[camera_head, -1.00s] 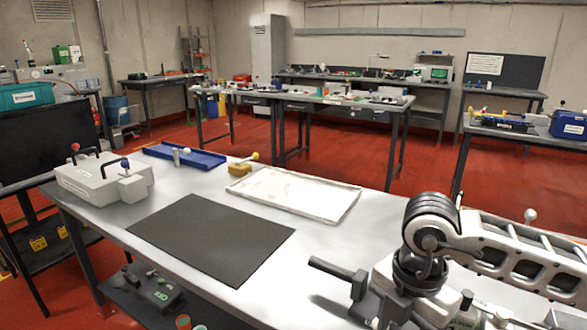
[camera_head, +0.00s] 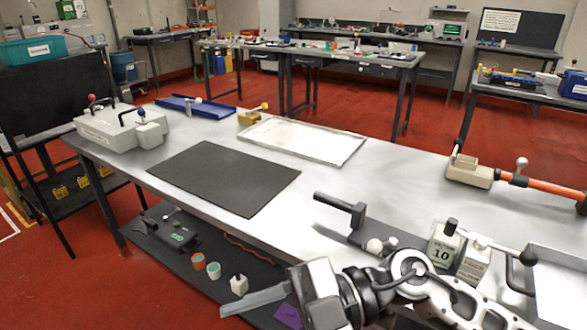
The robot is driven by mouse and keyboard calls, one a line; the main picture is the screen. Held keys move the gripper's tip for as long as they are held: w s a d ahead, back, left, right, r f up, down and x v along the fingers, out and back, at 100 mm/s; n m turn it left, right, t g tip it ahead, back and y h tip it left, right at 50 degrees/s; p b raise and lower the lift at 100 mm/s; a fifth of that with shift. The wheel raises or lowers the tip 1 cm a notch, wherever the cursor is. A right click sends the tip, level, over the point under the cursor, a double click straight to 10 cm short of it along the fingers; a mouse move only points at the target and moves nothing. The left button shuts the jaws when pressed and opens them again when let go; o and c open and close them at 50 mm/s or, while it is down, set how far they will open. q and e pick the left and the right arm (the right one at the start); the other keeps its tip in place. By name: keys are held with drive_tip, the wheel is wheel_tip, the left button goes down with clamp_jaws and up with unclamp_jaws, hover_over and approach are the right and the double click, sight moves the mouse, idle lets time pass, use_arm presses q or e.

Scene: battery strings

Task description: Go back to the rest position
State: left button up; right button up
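My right arm comes in from the lower right, and its gripper (camera_head: 254,299) hangs low at the bottom of the head view, in front of the table's near edge. A long grey finger points left. I see no object held by it, but the finger gap is not clear. My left gripper is not in view. The grey metal table (camera_head: 330,190) carries a black mat (camera_head: 222,178) and a grey box (camera_head: 108,128) with black handles and red and blue knobs.
A white tray (camera_head: 350,157), blue tray (camera_head: 197,107) and yellow-brown clamp (camera_head: 250,117) lie behind the mat. Right of it are a black-handled fixture (camera_head: 340,210), small labelled blocks (camera_head: 445,246) and an orange-handled tool (camera_head: 540,187). A lower shelf holds a dark device (camera_head: 170,232) and small containers.

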drive_tip(key=w+d+r+m+t+y, duration=0.1)
drive_tip(key=w+r+m+t+y, duration=0.4)
drive_tip(key=m+t, duration=0.4)
drive_tip(key=w+d+f+m+t+h, duration=0.65)
drive_tip(key=f+m+t+h, duration=0.2)
drive_tip(key=m+t, duration=0.4)
drive_tip(key=s+d+f+m+g+h, duration=0.2)
drive_tip(key=s+d+f+g+h, duration=0.1)
drive_tip(key=f, duration=0.8)
drive_tip(key=s+d+f+m+g+h, duration=0.3)
drive_tip(key=s+d+f+h, duration=0.3)
drive_tip(key=f, duration=0.5)
drive_tip(key=shift+s+d, duration=1.1)
drive_tip(key=shift+s, duration=0.05)
